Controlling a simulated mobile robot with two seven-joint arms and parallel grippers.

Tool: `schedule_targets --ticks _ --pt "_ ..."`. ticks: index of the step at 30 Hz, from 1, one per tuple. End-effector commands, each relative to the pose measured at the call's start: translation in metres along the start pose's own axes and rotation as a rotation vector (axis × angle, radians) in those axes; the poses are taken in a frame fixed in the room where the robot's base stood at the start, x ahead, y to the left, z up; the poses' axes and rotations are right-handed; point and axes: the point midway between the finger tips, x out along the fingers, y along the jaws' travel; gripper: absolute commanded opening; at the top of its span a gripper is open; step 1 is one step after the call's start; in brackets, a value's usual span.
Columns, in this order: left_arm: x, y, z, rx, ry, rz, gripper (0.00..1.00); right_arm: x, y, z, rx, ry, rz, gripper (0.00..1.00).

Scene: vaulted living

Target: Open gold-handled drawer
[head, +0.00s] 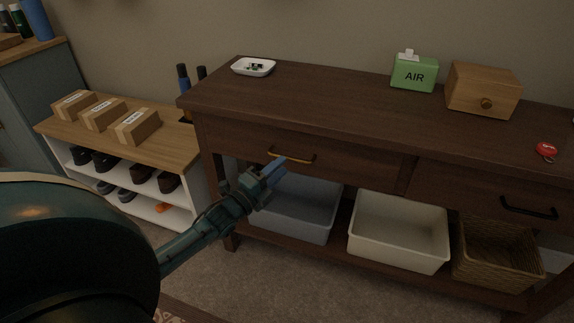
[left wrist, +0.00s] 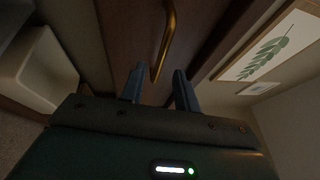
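The gold handle (head: 291,156) is a curved bar on the front of the left drawer (head: 345,165) of the dark wooden console table. The drawer front looks flush with the table. My left gripper (head: 276,168) is just in front of the handle, near its left part. In the left wrist view the gripper (left wrist: 160,88) has its two blue fingers apart, with nothing visibly held. The gold handle (left wrist: 167,40) runs down toward the gap between the fingers, close to the left one; I cannot tell whether they touch. My right gripper is not in view.
A second drawer (head: 470,190) with a black handle (head: 528,208) is at the right. Below are a grey bin (head: 300,215), a white bin (head: 398,235) and a wicker basket (head: 497,260). A low shoe shelf (head: 175,150) stands to the left.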

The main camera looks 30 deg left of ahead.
Motion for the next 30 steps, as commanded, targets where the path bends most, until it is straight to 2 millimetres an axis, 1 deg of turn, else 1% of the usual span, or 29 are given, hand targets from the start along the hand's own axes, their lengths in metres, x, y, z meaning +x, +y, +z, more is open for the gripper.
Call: schedule_targets --ticks 1,3,7,11,18,30 --pt "0.009 0.001 0.000 0.001 0.000 -0.002 0.32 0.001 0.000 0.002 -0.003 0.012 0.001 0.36" --pt "0.019 0.001 0.000 0.000 0.000 -0.002 0.32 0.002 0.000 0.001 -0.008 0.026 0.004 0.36" --pt "0.030 0.001 0.000 0.000 0.000 0.001 0.32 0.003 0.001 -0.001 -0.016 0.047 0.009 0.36" --pt "0.035 0.001 0.000 0.000 0.000 0.002 0.32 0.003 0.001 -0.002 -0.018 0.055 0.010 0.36" --pt "0.035 0.001 0.000 -0.001 0.000 0.002 0.32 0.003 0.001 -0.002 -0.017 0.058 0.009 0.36" --pt "0.035 0.001 0.000 -0.001 0.000 0.002 0.00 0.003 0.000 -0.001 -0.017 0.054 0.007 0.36"
